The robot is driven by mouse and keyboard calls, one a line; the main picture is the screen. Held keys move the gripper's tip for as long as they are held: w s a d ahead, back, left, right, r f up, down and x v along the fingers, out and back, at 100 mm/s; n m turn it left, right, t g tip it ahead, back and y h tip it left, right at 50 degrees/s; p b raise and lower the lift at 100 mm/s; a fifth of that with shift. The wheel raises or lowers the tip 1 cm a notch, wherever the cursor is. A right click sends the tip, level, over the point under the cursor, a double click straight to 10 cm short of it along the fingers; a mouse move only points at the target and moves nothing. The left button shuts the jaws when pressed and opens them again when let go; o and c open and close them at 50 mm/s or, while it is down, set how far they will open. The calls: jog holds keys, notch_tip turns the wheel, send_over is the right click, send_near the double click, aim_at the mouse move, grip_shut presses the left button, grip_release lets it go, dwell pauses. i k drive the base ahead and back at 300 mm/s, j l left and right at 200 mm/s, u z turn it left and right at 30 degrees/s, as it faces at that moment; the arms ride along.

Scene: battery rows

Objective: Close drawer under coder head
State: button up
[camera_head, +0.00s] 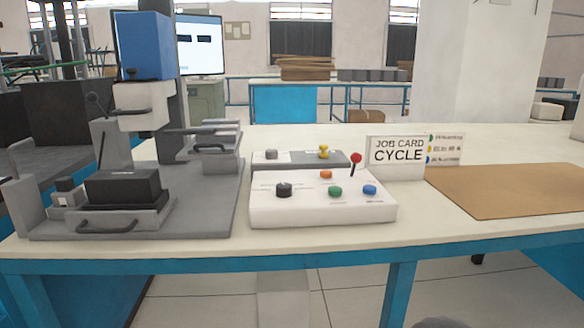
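The coder machine stands on a grey base plate (205,205) at the left of the bench, with a blue head (145,45) over a white block (143,97). A low grey drawer (158,215) with a dark bar handle (107,227) sits at the front of the base, forward of the head. A black block (123,188) rests on it. The drawer appears pulled out toward the front. A second grey tray (185,153) with a handle (211,147) is to the right of the column. My gripper is not in view.
A white control box (322,212) with coloured buttons and a red-knobbed lever (356,158) stands right of the machine. A "JOB CARD CYCLE" sign (396,152) and a brown mat (505,190) are farther right. The bench's blue front edge (330,256) runs below.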

aim_at(105, 219)
jog(key=u, duration=1.3)
